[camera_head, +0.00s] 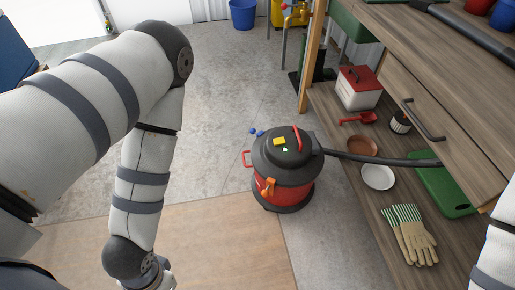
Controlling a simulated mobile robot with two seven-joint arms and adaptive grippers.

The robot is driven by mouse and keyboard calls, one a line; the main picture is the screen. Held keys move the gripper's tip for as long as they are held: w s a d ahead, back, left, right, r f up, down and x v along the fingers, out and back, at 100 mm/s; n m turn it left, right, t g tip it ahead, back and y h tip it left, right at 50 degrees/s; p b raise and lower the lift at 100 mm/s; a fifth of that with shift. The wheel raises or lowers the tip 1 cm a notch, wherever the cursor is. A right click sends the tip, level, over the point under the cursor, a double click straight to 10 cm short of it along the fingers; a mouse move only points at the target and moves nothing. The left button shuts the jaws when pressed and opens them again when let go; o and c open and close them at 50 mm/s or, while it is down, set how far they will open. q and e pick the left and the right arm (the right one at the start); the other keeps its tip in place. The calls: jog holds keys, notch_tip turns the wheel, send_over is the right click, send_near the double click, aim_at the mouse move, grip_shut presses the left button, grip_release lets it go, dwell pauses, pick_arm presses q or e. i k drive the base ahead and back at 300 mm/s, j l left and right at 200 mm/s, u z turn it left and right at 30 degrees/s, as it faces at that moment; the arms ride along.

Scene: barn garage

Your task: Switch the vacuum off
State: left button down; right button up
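The vacuum (284,168) stands upright on the concrete floor in the middle of the head view. It has a red drum and a dark lid with a red handle, a yellow patch (279,142) and a small lit greenish-white spot (285,150) on top. A dark hose (375,159) runs from it to the right. An orange part (267,187) sits on its front. My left arm hangs at the left, apart from the vacuum, and its gripper is below the picture edge. Only a piece of my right arm shows at the right edge; its gripper is out of view.
A wooden workbench with a drawer (428,105) and lower shelf stands close on the right. The shelf holds a red-lidded box (359,88), a white plate (378,177), a brown dish (362,146) and gloves (410,236). A blue bucket (243,14) stands behind.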

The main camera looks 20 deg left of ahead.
aim_at(281, 141)
jog(key=i+j+z, duration=0.1)
jog(key=j+z, duration=0.15)
jog(key=i+j+z, duration=0.1)
jog(key=j+z, duration=0.15)
jog(key=j, duration=0.25)
jog(key=j+z, duration=0.2)
jog(key=j, duration=0.2)
